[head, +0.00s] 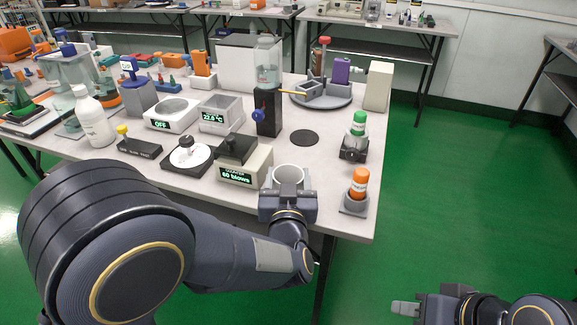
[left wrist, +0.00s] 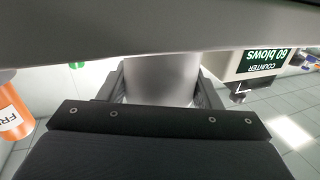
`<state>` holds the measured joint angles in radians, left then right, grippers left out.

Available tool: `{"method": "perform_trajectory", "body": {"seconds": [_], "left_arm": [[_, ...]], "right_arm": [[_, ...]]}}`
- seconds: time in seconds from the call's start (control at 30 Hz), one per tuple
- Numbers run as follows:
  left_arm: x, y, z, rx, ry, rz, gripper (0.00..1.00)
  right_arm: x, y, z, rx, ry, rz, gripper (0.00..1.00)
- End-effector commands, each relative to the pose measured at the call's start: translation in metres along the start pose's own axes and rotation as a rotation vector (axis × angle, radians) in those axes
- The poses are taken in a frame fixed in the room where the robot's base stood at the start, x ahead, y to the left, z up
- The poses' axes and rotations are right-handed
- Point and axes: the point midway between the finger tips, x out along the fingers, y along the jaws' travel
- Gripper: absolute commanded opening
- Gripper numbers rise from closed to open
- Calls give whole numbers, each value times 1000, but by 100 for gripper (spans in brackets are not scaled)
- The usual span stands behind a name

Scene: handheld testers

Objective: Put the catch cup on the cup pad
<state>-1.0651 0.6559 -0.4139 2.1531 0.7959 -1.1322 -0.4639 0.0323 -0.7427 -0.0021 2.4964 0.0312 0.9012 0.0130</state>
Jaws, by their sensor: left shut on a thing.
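The catch cup (head: 288,173) is a white round cup near the table's front edge, right of the counter box. My left gripper (head: 288,190) is shut on it, and hides its lower part in the head view. In the left wrist view the pale cup wall (left wrist: 158,80) is between the two dark fingers. I cannot tell whether the cup touches the table. The cup pad (head: 304,137) appears to be the flat black disc farther back on the table, bare, with the cup apart from it. My right gripper (head: 405,308) is off the table at the lower right; its opening is unclear.
The blow counter box (head: 245,165) stands close left of the cup. A black block with a clear bottle and tap (head: 269,115) is left of the pad. Green-capped (head: 358,125) and orange bottles (head: 358,185) stand to the right. Bare table lies between cup and pad.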

Motion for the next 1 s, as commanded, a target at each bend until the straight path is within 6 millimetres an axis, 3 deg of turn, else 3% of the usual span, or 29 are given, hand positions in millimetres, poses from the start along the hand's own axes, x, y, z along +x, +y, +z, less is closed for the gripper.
{"method": "perform_trajectory", "body": {"seconds": [0.4, 0.83, 0.87, 1.0], "left_arm": [[45, 0, -2, 1, 1, -1, 33], [45, 0, 4, 0, 0, 0, 33], [45, 0, 2, 0, 0, 0, 62], [45, 0, 2, 0, 0, 0, 80]], "right_arm": [[5, 2, 3, 0, 0, 0, 36], [10, 4, 5, 0, 0, 0, 36], [8, 4, 4, 0, 0, 0, 36], [8, 4, 4, 0, 0, 0, 36]]}}
